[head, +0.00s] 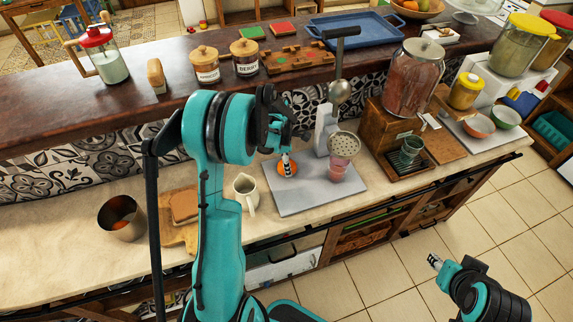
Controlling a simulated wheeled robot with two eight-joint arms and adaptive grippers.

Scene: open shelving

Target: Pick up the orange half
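The orange half (281,169) lies on a grey board (310,203) on the counter. My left gripper (287,170) points down at the orange half. Its striped fingers are in front of the fruit and hide part of it. I cannot tell whether they touch it or how far apart they are. My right gripper (434,262) is low at the right, over the tiled floor and away from the counter. Its fingers are too small to read.
A juice press (327,128) with a pink glass (339,169) stands just right of my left gripper. A cream jug (246,191) is close on the left. A metal pot (122,218) and bread (184,205) are farther left. A wooden dispenser (384,122) stands right.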

